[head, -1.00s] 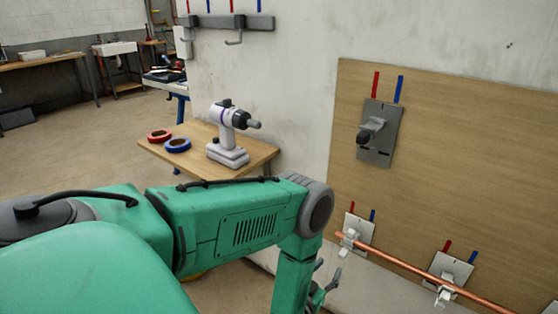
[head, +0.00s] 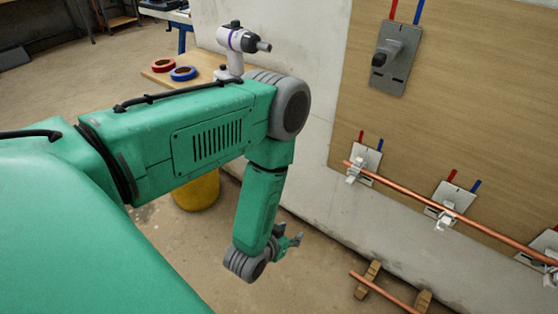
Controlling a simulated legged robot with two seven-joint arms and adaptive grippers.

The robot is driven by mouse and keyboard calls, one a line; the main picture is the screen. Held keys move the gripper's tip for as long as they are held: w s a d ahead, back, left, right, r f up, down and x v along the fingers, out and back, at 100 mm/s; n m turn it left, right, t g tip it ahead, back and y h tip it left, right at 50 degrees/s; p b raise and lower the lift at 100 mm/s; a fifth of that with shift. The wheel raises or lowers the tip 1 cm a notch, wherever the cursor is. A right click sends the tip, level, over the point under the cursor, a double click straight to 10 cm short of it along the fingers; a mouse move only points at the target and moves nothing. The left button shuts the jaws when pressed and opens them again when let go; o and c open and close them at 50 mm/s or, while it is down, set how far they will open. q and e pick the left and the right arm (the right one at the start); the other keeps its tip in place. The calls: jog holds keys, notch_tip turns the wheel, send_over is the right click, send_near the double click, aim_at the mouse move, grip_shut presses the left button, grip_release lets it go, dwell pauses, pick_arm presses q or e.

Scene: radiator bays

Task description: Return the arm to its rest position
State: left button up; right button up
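My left arm (head: 200,140) comes in from the left, bends at the elbow, and its forearm hangs down in front of the wall. My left gripper (head: 291,240) is at the forearm's lower end, small in view, above the floor and left of the copper pipe. Its fingers look spread, with nothing visible between them. It touches neither the wall nor the pipe. My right gripper is not in view.
A copper pipe (head: 400,190) runs in white clips along the wooden wall panel (head: 450,100). A second pipe (head: 385,291) lies low on wooden blocks. A white power tool (head: 236,42) and tape rolls (head: 183,73) sit on a bench behind my arm. A yellow bucket (head: 197,191) stands below.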

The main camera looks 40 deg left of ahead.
pick_arm(q)
jog(key=shift+s+a, duration=0.1)
jog(key=shift+s, duration=0.15)
dwell(0.4)
jog(key=s+r+m+g, duration=0.1)
jog(key=s+g, duration=0.4)
jog(key=s, duration=0.5)
jog(key=s+d+r+g+h, duration=0.1)
jog(key=s+r+g, duration=0.3)
jog(key=s, duration=0.7)
jog(key=shift+r+m+g, duration=0.15)
jog(key=shift+m+g, duration=0.25)
jog(key=shift+g, duration=0.4)
jog(key=shift+w, duration=0.15)
